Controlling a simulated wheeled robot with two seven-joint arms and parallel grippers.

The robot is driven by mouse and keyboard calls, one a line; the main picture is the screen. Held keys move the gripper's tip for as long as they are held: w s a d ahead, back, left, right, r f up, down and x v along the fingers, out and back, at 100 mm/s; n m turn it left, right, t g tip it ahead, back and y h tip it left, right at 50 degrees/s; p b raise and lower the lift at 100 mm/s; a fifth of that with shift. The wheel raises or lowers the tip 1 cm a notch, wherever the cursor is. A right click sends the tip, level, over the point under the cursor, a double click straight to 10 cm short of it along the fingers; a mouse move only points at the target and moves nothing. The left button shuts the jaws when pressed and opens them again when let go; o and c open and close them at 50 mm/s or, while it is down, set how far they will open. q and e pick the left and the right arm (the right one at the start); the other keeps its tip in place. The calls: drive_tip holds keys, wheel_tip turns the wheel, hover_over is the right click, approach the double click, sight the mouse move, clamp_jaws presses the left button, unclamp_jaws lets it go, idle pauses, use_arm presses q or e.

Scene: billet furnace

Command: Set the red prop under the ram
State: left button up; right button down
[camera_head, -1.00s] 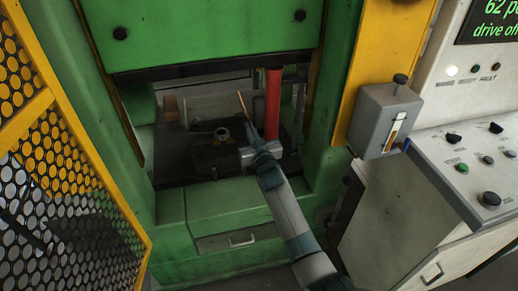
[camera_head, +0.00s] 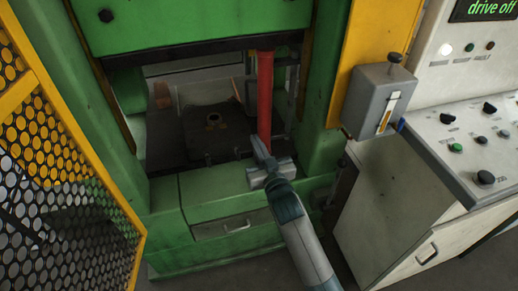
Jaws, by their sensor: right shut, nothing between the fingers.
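The red prop (camera_head: 265,100) stands upright at the right side of the green press's opening. Its top reaches the dark lower edge of the green ram (camera_head: 190,22); I cannot tell whether they touch. My right gripper (camera_head: 260,145) is shut and empty, in front of the prop's lower end. It hides the foot of the prop, and I cannot tell whether it touches it. My left gripper is not in view.
A dark die block (camera_head: 215,140) with a small ring (camera_head: 213,121) sits on the press bed, left of the prop. A yellow mesh guard (camera_head: 70,150) stands at the left. A grey box (camera_head: 378,100) and a control console (camera_head: 455,150) are at the right.

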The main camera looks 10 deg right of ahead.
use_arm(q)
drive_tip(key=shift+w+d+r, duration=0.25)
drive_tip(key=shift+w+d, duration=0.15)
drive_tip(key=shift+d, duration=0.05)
use_arm(e)
drive_tip(key=shift+s+d, duration=0.15)
drive_tip(key=shift+s, duration=0.85)
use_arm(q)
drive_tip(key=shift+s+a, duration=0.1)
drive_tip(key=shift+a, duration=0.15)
